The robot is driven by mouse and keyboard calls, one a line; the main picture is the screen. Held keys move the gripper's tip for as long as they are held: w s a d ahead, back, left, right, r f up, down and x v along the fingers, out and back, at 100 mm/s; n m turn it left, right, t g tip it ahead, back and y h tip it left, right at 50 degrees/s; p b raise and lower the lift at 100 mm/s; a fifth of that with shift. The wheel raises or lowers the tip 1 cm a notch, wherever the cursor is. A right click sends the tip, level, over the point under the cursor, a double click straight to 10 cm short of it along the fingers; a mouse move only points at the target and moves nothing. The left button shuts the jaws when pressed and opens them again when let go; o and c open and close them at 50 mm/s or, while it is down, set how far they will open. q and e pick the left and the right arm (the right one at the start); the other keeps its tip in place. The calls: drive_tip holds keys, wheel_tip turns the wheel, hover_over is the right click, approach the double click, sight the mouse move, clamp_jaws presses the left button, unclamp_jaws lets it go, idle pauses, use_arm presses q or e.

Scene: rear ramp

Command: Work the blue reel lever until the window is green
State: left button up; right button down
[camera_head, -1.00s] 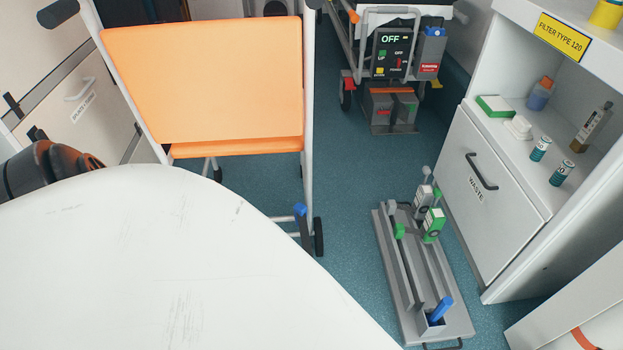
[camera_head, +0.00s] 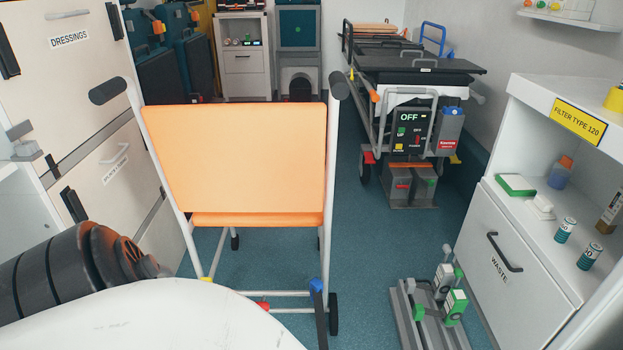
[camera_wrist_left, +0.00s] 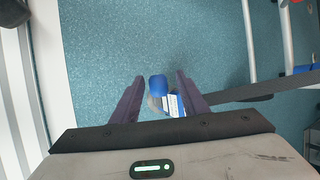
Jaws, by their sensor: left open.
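In the left wrist view, a blue knob-like piece (camera_wrist_left: 157,88) with a white label and grey parts below shows between the fingertips of my left gripper (camera_wrist_left: 158,88). The gripper is open; contact with the piece cannot be told. A dark bar with a blue end (camera_head: 316,286) stands by the orange chair; a blue end on a dark bar (camera_wrist_left: 303,69) also shows at the right in the wrist view. I cannot tell which blue piece is the reel lever. No reel window can be made out. My right gripper is out of view.
The orange chair (camera_head: 235,155) stands ahead. A grey floor rack with green-marked parts (camera_head: 430,315) lies right, near the WASTE cabinet (camera_head: 485,260). A stretcher with an OFF panel (camera_head: 410,118) stands behind. Blue-green floor (camera_head: 375,260) is open between them.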

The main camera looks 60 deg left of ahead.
use_arm(q)
wheel_tip(320, 180, up, 8)
drive_tip(key=p, duration=0.5)
drive_tip(key=shift+r+p, duration=0.35)
drive_tip(key=shift+r, duration=0.3)
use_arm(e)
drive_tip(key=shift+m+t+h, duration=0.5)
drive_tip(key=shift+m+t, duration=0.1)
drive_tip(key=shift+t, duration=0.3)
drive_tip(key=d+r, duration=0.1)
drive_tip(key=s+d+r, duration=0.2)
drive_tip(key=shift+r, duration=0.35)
use_arm(q)
drive_tip(key=shift+f, duration=0.1)
